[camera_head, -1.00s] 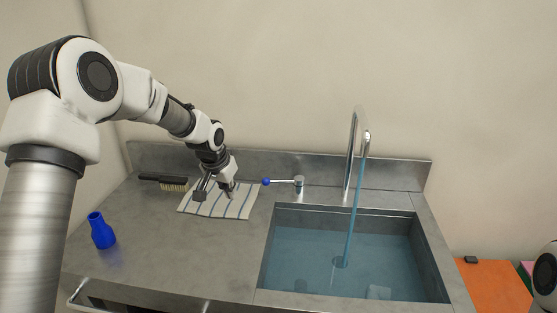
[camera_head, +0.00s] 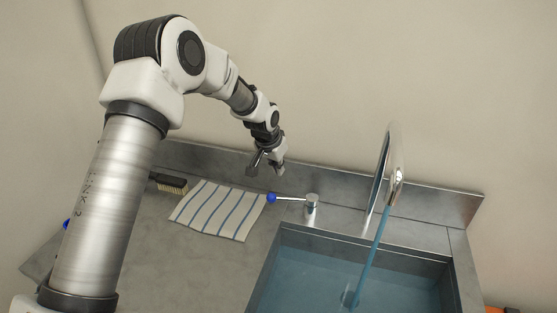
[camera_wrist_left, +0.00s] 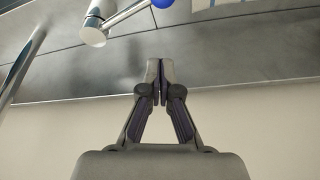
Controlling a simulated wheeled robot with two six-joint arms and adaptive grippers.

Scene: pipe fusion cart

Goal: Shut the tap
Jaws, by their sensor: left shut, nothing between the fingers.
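The tap (camera_head: 384,178) is a tall chrome spout at the back of the sink, with a blue stream of water (camera_head: 372,248) running from it. Its lever (camera_head: 290,199) points left from a short metal post (camera_head: 312,204) and ends in a blue knob (camera_head: 271,198). The lever and the blue knob (camera_wrist_left: 162,3) also show at the top of the left wrist view. My left gripper (camera_head: 266,171) is behind the knob, near the backsplash, apart from the lever. Its fingers (camera_wrist_left: 160,64) are shut and empty. My right gripper is not in view.
The sink basin (camera_head: 287,237) holds bluish water. A striped cloth (camera_head: 218,209) lies on the counter left of the lever, with a brush (camera_head: 170,183) beside it. The metal backsplash (camera_head: 340,187) runs close behind the tap. The blue bottle is mostly hidden by my left arm.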

